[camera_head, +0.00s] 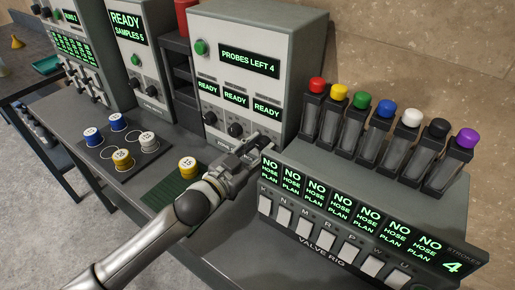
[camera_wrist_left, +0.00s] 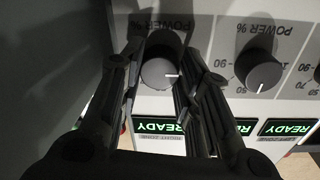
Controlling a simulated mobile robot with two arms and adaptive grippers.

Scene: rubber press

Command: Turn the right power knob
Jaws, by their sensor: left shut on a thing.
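The grey press unit (camera_head: 245,55) has a "PROBES LEFT 4" screen, three READY screens and a row of black knobs. My left gripper (camera_head: 262,145) reaches the rightmost knob, which it mostly hides in the head view. In the left wrist view, which shows the panel upside down, my left gripper (camera_wrist_left: 163,85) has its fingers on both sides of the right power knob (camera_wrist_left: 160,66), shut on it. That knob's white mark points to the picture's right. The adjacent power knob (camera_wrist_left: 264,72) is clear of the fingers, its mark pointing downward. My right gripper is not in view.
A valve rig (camera_head: 345,225) with switches and coloured-cap vials (camera_head: 355,120) stands close right of my left gripper. A board (camera_head: 95,152) with coloured pieces lies further left.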

